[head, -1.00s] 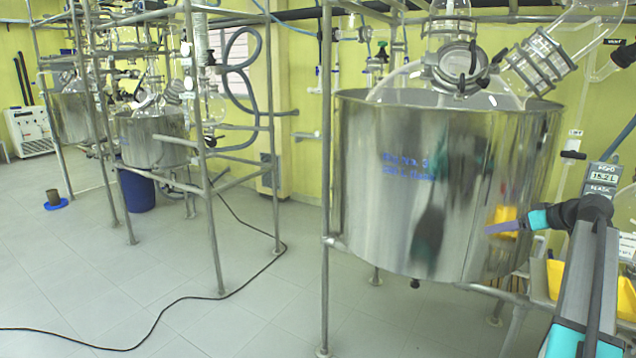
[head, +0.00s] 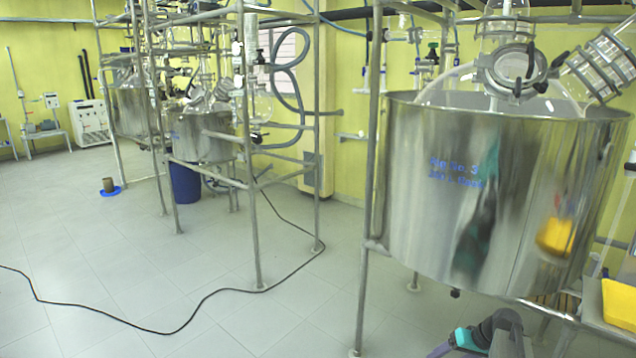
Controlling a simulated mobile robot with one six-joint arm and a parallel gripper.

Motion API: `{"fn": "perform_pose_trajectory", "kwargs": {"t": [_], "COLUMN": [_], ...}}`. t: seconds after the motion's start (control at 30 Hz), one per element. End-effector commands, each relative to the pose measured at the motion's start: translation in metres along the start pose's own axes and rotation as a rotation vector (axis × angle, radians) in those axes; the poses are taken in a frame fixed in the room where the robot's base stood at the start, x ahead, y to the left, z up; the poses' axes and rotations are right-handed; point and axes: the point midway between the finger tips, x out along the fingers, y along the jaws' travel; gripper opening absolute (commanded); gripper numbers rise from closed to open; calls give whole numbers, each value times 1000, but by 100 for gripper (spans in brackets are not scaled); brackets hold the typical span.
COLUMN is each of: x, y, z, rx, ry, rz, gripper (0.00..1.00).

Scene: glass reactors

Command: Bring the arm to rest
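My arm shows only in part at the bottom right edge of the head view, as a dark rounded joint and a teal piece. Most of the gripper is cut off by the frame edge. Whether its fingers are apart is not visible, and nothing is seen in it.
The vessel stands on a pipe frame with glassware above it. A second reactor frame (head: 252,150) stands left of centre, with a blue drum (head: 185,183) under it. A black cable (head: 200,302) runs across the tiled floor. A brown cup on a blue dish (head: 110,190) is farther left.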

Motion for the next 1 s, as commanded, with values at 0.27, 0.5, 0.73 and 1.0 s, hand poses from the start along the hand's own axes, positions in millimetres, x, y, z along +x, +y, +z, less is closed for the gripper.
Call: {"fn": "perform_pose_trajectory", "kwargs": {"t": [0.27, 0.5, 0.73, 1.0], "x": [83, 136, 172, 195], "y": [-37, -63, -83, -100], "z": [86, 165, 245, 339], "rx": [49, 77, 91, 91], "ry": [-173, -315, -445, -585], "rz": [31, 80, 143, 236], "gripper": [70, 70, 70, 70]}}
